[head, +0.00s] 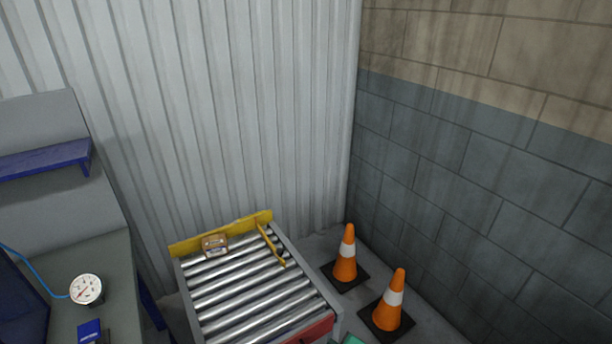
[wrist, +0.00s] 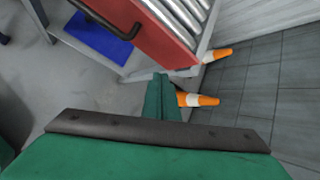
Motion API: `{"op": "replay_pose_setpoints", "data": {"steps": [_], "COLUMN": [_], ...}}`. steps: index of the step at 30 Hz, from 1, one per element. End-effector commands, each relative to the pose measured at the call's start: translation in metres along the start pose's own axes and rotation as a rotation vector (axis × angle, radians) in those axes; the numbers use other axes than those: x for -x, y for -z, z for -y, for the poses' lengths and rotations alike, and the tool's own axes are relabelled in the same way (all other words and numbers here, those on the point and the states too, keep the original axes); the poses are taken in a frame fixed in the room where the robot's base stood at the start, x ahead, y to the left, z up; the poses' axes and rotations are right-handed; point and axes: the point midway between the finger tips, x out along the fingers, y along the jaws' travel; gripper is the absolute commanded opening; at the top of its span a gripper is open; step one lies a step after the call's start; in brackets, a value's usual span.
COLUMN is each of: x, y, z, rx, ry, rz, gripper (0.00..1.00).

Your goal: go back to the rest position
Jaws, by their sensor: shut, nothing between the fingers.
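My gripper (wrist: 160,78) shows in the wrist view as narrow green fingers beyond a dark band on my green wrist. The fingers are together with nothing held between them. They hang over the grey floor, in front of the red end panel (wrist: 150,38) of the roller table. In the head view only a small green piece of my arm shows at the bottom edge, beside the table's front right corner.
The roller table (head: 250,290) has yellow rails and carries a small brown box (head: 215,245) at its back. Two orange cones (head: 345,258) (head: 394,302) stand right of it, near the block wall. A grey bench (head: 115,270) with a dial gauge (head: 86,289) is at left.

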Motion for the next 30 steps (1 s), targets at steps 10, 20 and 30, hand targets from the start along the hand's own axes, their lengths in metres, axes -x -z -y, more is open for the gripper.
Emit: {"op": "replay_pose_setpoints", "data": {"steps": [10, 20, 30], "x": [0.032, 0.098, 0.192], "y": [0.038, 0.050, 0.040], "z": [-0.090, -0.155, -0.201], "rx": [0.505, 1.007, 1.521], "ry": [0.147, 0.275, 0.403], "rz": [-0.067, -0.154, -0.273], "gripper": [0.00, 0.00, 0.00]}}
